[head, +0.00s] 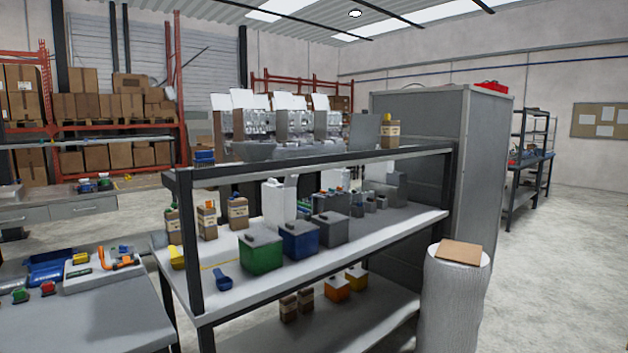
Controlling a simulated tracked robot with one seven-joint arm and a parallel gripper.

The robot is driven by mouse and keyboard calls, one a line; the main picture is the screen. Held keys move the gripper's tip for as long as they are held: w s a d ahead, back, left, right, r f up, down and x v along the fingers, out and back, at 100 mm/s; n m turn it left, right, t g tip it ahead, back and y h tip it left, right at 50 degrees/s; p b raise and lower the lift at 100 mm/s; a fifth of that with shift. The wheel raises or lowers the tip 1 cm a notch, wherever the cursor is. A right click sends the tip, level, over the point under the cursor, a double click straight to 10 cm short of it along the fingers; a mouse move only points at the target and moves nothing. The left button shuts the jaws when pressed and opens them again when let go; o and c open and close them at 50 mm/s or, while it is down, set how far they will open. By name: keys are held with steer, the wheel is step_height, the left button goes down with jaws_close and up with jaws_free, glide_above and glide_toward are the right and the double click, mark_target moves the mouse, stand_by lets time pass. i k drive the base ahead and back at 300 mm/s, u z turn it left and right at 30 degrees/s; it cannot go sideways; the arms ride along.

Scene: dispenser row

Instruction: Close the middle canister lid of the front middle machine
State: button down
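A row of grey dispensing machines (285,122) stands behind the shelf in the middle of the head view. Several pale flat panels stick up along their tops, such as a raised white panel (290,102); they look like raised lids. The machines are small, crowded and partly hidden by the shelf's top. I cannot tell which is the front middle machine, nor pick out its middle canister lid. My gripper is not in view.
A metal shelf (335,154) with bins, bottles and boxes stands close in front. A wrapped roll (455,310) stands at its right end, before a tall grey cabinet (485,170). A workbench (100,325) is at left. Floor (560,270) at right is clear.

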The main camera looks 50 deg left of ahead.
mark_target(289, 182)
steer(key=u, duration=0.35)
steer(key=i, duration=0.85)
steer(key=u, duration=0.85)
steer(key=i, duration=0.5)
steer(key=u, duration=0.4)
steer(key=k, duration=0.9)
steer(key=u, duration=0.2)
steer(key=i, duration=1.35)
